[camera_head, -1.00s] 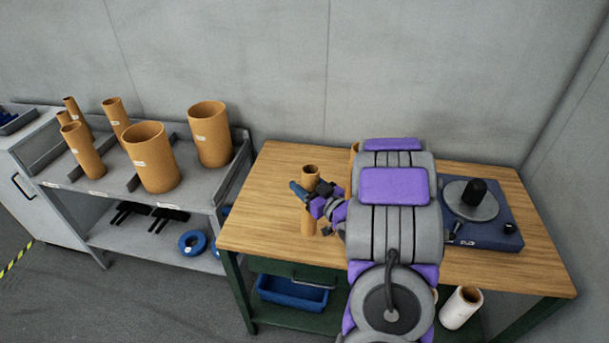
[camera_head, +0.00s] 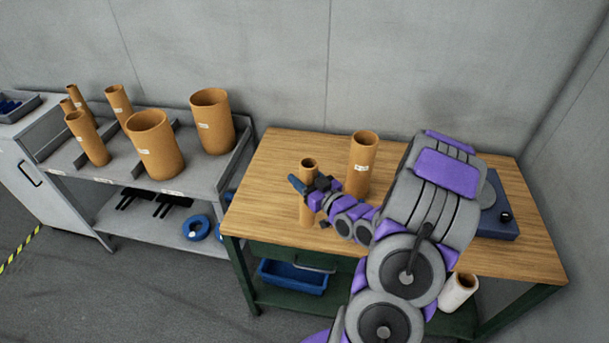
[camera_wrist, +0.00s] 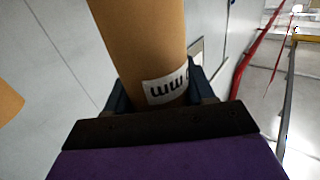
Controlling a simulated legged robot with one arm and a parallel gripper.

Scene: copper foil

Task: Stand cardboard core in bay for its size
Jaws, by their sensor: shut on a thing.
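My gripper (camera_head: 306,190) is shut on a narrow cardboard core (camera_head: 308,208) over the left part of the wooden table; the core stands upright. In the wrist view the held core (camera_wrist: 143,40) rises between the fingers, with a white label (camera_wrist: 165,87) partly readable. Whether its base touches the table I cannot tell. A wider core (camera_head: 362,165) stands on the table behind my gripper. The grey rack (camera_head: 205,188) at left has bays split by low dividers, with several cores of different widths standing in them, including two wide ones (camera_head: 155,150) (camera_head: 213,120).
The wooden table (camera_head: 272,155) has a blue device (camera_head: 497,228) at right, partly behind my arm. A blue bin (camera_head: 292,278) and a pale roll (camera_head: 458,292) are below. Blue rings (camera_head: 196,228) lie on the rack's lower shelf. A grey cabinet (camera_head: 40,180) stands at far left.

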